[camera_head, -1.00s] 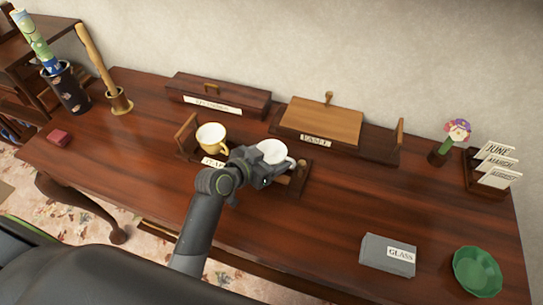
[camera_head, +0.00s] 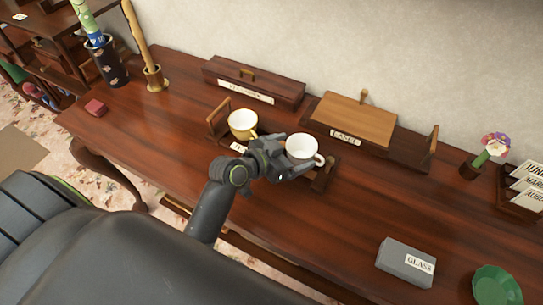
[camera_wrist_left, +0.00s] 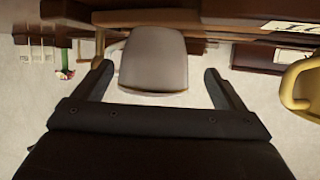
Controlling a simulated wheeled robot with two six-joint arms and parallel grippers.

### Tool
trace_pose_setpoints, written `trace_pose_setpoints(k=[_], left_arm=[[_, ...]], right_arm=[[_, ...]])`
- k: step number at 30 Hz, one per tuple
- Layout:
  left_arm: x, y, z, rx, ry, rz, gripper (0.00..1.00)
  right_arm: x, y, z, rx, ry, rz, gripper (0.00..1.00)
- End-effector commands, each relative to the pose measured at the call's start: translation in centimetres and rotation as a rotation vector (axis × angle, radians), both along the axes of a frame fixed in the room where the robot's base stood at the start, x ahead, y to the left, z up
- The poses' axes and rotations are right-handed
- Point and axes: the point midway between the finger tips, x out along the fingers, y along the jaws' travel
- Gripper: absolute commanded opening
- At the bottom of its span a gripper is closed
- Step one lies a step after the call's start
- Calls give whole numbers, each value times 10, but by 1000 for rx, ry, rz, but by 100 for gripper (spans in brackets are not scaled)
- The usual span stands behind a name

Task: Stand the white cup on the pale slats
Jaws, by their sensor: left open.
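The white cup (camera_head: 301,148) stands upright on the dark wooden rack with small end posts, beside a yellow cup (camera_head: 242,123); its handle points right. My left gripper (camera_head: 287,161) is open at the near side of the white cup. In the left wrist view, which shows the scene upside down, the cup's wall (camera_wrist_left: 153,58) is between the two open fingers, with a gap at each side. I cannot make out pale slats clearly; a lighter brown board (camera_head: 355,118) lies on the tray to the right. My right gripper is not in view.
A dark long box (camera_head: 255,80) stands behind the cups. A grey block (camera_head: 404,262) and a green bowl (camera_head: 495,289) are at the front right. A flower pot (camera_head: 470,168) and a card holder stand at the far right. The table's middle right is clear.

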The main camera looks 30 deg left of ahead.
Motion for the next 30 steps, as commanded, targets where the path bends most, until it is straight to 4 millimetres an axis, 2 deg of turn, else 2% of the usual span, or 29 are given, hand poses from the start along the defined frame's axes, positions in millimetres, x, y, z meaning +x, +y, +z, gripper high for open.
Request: trace_pose_setpoints(k=[6,13,18,30], left_arm=[[-38,19,16,5,1,0,92],[-65,33,29,4,-1,0,92],[-73,36,33,1,0,0,92],[-74,36,34,0,0,0,92]], right_arm=[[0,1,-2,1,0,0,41],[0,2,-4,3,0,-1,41],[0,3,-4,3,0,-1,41],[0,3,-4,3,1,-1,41]])
